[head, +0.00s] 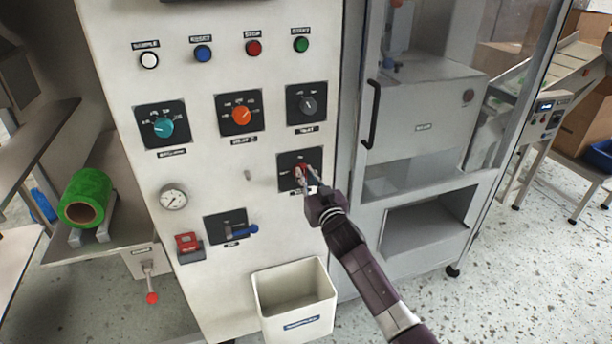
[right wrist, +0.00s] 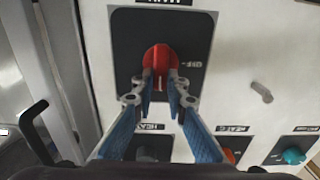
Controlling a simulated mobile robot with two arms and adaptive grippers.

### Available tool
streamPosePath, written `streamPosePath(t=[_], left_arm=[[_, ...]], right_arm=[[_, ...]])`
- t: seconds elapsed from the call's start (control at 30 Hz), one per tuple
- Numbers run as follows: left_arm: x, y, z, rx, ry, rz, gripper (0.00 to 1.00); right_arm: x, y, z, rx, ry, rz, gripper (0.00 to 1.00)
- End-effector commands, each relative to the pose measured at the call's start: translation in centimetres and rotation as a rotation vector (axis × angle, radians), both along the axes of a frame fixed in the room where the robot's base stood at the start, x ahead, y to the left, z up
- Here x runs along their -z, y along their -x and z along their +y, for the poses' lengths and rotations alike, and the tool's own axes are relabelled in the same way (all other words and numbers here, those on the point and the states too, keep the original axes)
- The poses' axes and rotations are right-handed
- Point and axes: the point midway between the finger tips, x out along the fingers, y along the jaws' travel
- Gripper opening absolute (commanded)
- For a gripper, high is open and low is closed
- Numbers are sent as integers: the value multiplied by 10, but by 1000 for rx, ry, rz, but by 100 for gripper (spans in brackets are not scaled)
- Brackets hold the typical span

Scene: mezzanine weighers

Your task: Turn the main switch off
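The main switch is a red knob (head: 301,169) on a black square plate (head: 287,158), on the white cabinet front below the right-hand dial. In the right wrist view, which shows the panel upside down, the red knob (right wrist: 160,58) has a white mark at its lower end. The mark points away from the side "OFF" label, toward the top of the plate as seen in the head view. My right gripper (head: 308,179) is at the knob; in the wrist view its fingertips (right wrist: 160,88) close on both sides of the knob's ridge. My left gripper is out of view.
Above are teal (head: 164,127), orange (head: 241,115) and grey (head: 308,104) dials. A gauge (head: 173,198) and a blue-handled switch (head: 240,230) sit lower left. A white bin (head: 326,313) hangs below. A glazed enclosure with a black handle (head: 372,115) stands right.

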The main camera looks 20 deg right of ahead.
Motion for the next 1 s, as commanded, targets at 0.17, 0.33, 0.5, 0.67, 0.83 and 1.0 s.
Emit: streamPosePath(t=[0.17, 0.33, 0.5, 0.67, 0.83, 1.0], left_arm=[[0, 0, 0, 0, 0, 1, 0], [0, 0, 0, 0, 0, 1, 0], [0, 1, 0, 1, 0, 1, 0], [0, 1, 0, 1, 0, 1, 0], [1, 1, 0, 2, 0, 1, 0], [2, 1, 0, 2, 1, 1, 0]], right_arm=[[0, 0, 0, -1, 0, 0, 0], [0, 0, 1, -1, 17, -1, 0], [0, 0, 1, 0, 79, -3, 0], [0, 0, 3, 0, 185, -6, 0], [1, 0, 5, 0, 338, -12, 0], [2, 0, 7, 0, 500, -17, 0]])
